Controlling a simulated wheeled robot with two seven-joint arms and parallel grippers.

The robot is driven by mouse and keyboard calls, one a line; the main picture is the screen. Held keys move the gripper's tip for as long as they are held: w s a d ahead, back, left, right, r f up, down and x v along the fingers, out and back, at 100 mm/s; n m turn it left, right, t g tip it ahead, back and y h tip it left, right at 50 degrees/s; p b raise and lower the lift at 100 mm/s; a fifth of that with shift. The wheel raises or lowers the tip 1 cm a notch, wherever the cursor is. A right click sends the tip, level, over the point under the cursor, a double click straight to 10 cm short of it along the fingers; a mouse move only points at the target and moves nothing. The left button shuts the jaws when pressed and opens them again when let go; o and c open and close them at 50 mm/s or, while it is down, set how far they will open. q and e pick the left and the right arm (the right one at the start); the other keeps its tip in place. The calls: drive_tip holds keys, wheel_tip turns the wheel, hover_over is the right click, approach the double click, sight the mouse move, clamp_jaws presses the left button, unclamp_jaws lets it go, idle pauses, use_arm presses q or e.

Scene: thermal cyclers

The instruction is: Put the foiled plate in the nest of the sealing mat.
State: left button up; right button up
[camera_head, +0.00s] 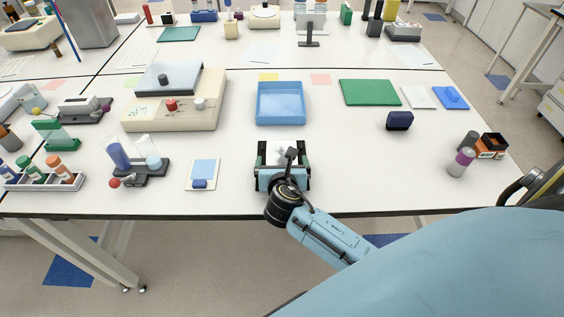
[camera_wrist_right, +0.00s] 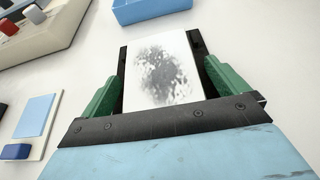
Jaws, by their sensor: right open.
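The plate with a mottled silver-grey foil top (camera_wrist_right: 165,72) lies on the white bench at the front middle. In the head view the plate (camera_head: 281,152) is partly hidden by my right gripper. My right gripper (camera_head: 283,147) is open, with one finger on each side of the plate. I cannot identify the sealing mat's nest for certain; a white board with a light blue square and a blue block (camera_head: 203,173) lies to the left. My left gripper is out of view.
A blue open tray (camera_head: 281,103) stands behind the gripper, and a cream instrument (camera_head: 175,100) behind left. A green mat (camera_head: 370,92) and a dark blue block (camera_head: 399,120) are to the right. The bench between gripper and the purple-banded vial (camera_head: 461,162) is clear.

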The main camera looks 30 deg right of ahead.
drive_tip(key=shift+s+a+r, duration=0.15)
drive_tip(key=shift+s+r, duration=0.05)
drive_tip(key=shift+r, duration=0.05)
drive_tip(key=p+v, duration=0.1)
drive_tip(key=v, duration=1)
drive_tip(key=shift+s+a+r, duration=0.1)
drive_tip(key=shift+s, duration=0.15)
